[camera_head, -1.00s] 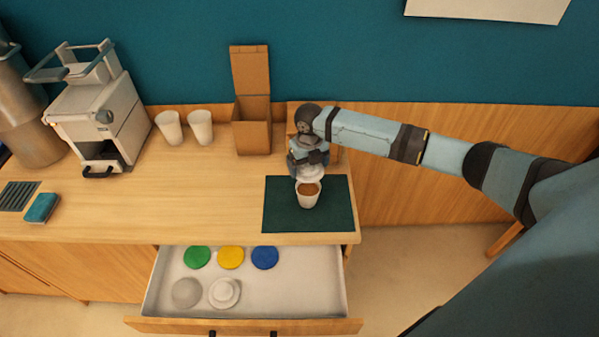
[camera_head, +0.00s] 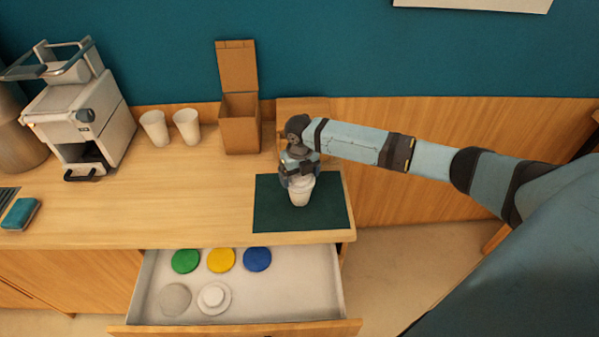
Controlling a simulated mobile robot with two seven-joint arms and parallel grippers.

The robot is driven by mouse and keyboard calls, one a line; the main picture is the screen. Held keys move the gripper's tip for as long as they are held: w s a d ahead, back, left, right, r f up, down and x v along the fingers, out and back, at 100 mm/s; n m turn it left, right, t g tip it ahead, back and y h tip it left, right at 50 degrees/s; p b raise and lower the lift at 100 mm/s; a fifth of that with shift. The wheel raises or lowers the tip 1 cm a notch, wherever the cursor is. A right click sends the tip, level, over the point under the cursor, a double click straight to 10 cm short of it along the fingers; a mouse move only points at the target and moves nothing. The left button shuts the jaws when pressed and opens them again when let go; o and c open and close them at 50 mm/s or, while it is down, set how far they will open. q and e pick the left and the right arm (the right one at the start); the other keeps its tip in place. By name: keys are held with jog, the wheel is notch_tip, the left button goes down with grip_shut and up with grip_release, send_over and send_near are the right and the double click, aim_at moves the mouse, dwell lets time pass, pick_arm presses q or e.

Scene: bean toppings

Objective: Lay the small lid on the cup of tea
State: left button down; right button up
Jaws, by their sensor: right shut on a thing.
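The cup of tea (camera_head: 301,196) is a white cup standing upright on a dark green mat (camera_head: 268,215) near the right end of the counter. The small white lid (camera_head: 301,182) is at the cup's mouth and hides the tea. I cannot tell whether it is fully seated. My right gripper (camera_head: 299,180) is shut on the small lid, right over the cup. My left gripper is not in view.
An open drawer (camera_head: 325,300) below the counter holds green, yellow and blue discs (camera_head: 257,259) and white lids (camera_head: 214,298). Two empty white cups (camera_head: 186,126), an open cardboard box (camera_head: 240,136) and a coffee machine (camera_head: 85,118) stand at the back. The counter's middle is clear.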

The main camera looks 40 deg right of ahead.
jog(key=shift+f+p, duration=0.1)
jog(key=shift+p, duration=0.4)
dwell(1.2)
jog(key=shift+f, duration=0.35)
dwell(0.6)
jog(key=shift+f, duration=0.1)
dwell(0.6)
jog(key=o, duration=0.6)
jog(key=shift+c, duration=0.2)
jog(key=shift+r+p, duration=2.15)
jog(key=shift+r, duration=1.35)
